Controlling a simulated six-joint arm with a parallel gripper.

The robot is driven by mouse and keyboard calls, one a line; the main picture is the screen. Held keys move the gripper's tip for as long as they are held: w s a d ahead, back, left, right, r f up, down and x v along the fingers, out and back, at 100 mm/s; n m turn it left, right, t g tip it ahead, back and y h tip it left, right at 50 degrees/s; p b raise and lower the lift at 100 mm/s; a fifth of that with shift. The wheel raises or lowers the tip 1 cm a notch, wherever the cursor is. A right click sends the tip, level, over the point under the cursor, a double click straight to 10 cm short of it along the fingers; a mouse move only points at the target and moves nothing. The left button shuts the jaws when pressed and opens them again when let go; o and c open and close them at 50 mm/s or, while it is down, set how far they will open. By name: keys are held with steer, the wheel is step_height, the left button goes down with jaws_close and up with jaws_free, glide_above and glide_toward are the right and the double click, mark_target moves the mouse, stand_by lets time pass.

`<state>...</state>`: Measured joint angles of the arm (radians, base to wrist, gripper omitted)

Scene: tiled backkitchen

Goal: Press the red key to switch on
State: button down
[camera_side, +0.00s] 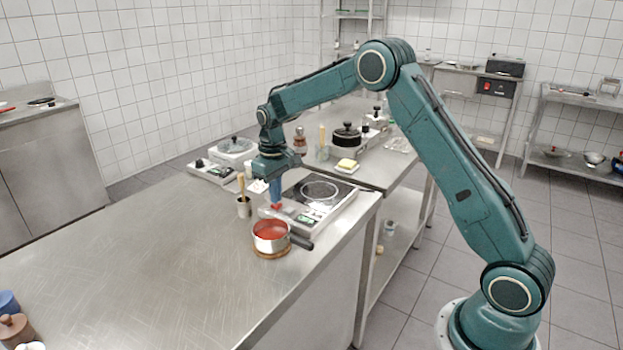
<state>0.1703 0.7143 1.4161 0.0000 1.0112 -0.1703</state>
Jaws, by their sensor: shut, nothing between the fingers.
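The red key (277,206) shows as a small red spot on the front panel of the flat induction cooker (340,205) on the steel counter. My gripper (276,202) points down at the panel, its blue fingers shut and empty. The fingertips are right at the red key and partly cover it. I cannot tell from this view whether they touch it or hover just above. Whether the key is pressed is too small to see.
A saucepan with red contents (270,238) stands on a round wooden mat in front of the cooker, its handle pointing right. A scale-like appliance (234,150) is behind. The counter's left half (130,240) is mostly clear.

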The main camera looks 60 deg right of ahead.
steer(key=shift+f, duration=0.5)
stand_by(0.4)
steer(key=shift+r, duration=3.5)
steer(key=shift+r, duration=0.15)
